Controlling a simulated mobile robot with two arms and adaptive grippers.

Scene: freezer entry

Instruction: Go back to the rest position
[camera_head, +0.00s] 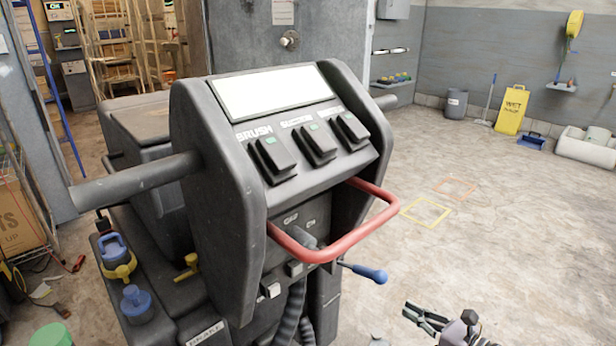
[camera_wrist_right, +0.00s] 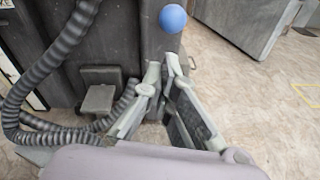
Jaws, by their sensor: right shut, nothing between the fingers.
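My right gripper (camera_head: 424,318) is at the lower right of the head view, apart from the floor-cleaning machine (camera_head: 225,190) and to the right of it. It is shut and empty. In the right wrist view my right gripper (camera_wrist_right: 168,68) points toward the machine's dark body (camera_wrist_right: 125,45), with its fingertips together. A blue ball knob (camera_wrist_right: 173,18) shows just beyond the fingertips there. In the head view this blue knob (camera_head: 376,275) ends a lever on the machine, up and left of the gripper. My left gripper is not in view.
The machine has a red bar handle (camera_head: 345,243), a grey side bar (camera_head: 135,183) and ribbed hoses (camera_wrist_right: 50,75). A yellow wet-floor sign (camera_head: 512,110), a grey bin (camera_head: 457,103) and a white tub (camera_head: 588,148) stand by the far wall. The floor (camera_head: 520,230) at right is clear.

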